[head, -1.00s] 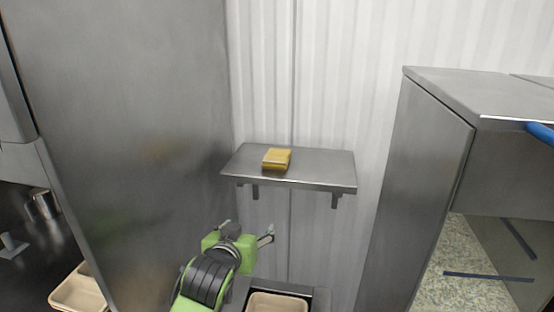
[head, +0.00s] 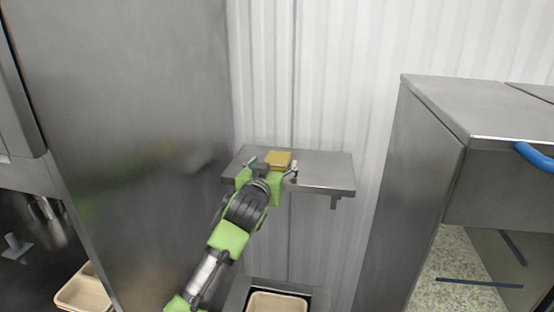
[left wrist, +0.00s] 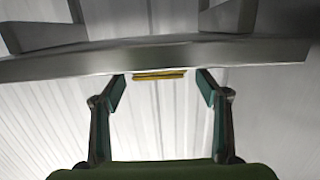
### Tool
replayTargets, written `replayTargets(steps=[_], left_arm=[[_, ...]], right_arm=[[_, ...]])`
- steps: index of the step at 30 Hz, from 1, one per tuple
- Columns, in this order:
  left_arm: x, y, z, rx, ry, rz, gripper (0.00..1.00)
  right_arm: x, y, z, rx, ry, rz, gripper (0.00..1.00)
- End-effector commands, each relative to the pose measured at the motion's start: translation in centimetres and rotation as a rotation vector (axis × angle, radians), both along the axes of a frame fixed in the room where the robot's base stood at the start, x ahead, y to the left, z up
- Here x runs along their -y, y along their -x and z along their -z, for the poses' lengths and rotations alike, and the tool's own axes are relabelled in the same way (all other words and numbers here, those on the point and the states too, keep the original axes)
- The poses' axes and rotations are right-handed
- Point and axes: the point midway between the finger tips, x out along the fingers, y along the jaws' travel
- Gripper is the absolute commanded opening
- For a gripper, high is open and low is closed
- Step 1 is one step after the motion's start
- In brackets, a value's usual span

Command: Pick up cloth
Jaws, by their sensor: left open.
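The yellow folded cloth (head: 279,157) lies on the small steel wall shelf (head: 325,172) in the head view. In the left wrist view the cloth (left wrist: 159,75) shows as a thin yellow strip beyond the shelf edge (left wrist: 270,52), between my fingers. My left gripper (head: 272,165) is open at the shelf, just in front of the cloth, with its fingers spread to either side. The gripper hides the near part of the cloth in the head view. No contact between fingers and cloth is visible. My right gripper is not in view.
A tall steel cabinet wall (head: 150,130) stands close on the left. A steel cabinet (head: 430,170) with a blue handle (head: 534,156) stands on the right. A beige tray (head: 277,303) sits below the shelf, and more trays (head: 84,293) are at lower left.

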Motion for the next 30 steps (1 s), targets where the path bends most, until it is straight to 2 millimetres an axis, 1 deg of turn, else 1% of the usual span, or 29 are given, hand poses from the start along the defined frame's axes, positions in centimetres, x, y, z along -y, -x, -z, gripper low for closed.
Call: replayTargets(steps=[4,7,13,18,22,29,30], left_arm=[[0.1,-0.5,0.0,0.000,0.000,0.000,0.68],[0.2,-1.1,0.0,-0.001,0.000,-0.001,0.68],[0.7,-3.3,0.4,-0.002,-0.003,-0.002,0.68],[1.1,-4.7,0.8,-0.001,0.000,-0.001,0.68],[1.2,-5.2,0.9,0.000,0.000,0.000,0.68],[1.2,-5.3,1.1,0.000,0.000,0.000,0.68],[1.2,-5.3,1.0,0.000,0.000,0.000,0.65]], right_arm=[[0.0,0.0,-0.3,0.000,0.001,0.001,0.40],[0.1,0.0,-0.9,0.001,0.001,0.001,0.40],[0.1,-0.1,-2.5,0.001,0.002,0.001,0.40],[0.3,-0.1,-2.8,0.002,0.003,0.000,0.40],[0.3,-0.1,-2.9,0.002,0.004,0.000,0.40],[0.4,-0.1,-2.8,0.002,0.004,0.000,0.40],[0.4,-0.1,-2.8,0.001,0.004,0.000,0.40]])
